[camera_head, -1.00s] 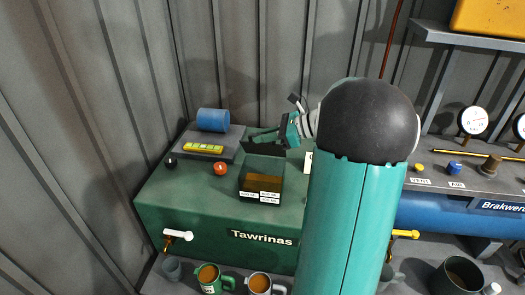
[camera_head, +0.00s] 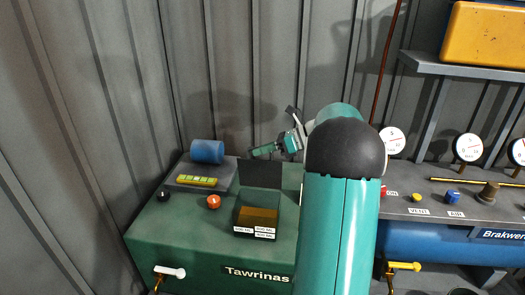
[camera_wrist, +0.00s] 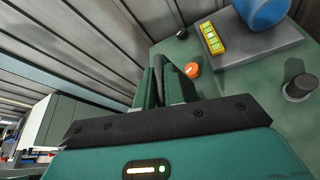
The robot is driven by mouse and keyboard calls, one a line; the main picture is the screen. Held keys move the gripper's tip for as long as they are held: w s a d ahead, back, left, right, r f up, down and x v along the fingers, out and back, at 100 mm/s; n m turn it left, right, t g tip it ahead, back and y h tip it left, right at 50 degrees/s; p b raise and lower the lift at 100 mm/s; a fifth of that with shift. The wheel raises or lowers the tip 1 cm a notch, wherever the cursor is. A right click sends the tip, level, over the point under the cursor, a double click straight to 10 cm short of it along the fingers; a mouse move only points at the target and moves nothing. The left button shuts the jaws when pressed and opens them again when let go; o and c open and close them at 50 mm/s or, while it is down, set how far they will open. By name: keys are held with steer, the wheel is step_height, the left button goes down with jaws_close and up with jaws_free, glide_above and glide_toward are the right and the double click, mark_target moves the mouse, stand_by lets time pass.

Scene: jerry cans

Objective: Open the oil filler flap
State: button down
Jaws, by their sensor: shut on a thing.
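The green Tawrinas tank has a filler box (camera_head: 243,217) with an amber inside and white labels on its front. The dark oil filler flap (camera_head: 262,174) stands raised, roughly upright, at the back of this box. My gripper (camera_head: 257,152) is at the flap's top edge, reaching in from the right, and is shut on the flap. The exact contact is too small to see. In the wrist view, my gripper's green fingers (camera_wrist: 160,84) are close together with a dark piece between them; most of the flap is hidden there.
An orange knob (camera_head: 213,202) and a black knob (camera_head: 164,196) are on the tank top. Gauges, valves and a shelf (camera_head: 470,68) are at right; a corrugated wall is behind.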

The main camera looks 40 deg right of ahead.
steer(key=shift+f, duration=0.15)
steer(key=c, duration=1.5)
jaws_free()
steer(key=v, duration=1.4)
steer(key=shift+a, duration=0.15)
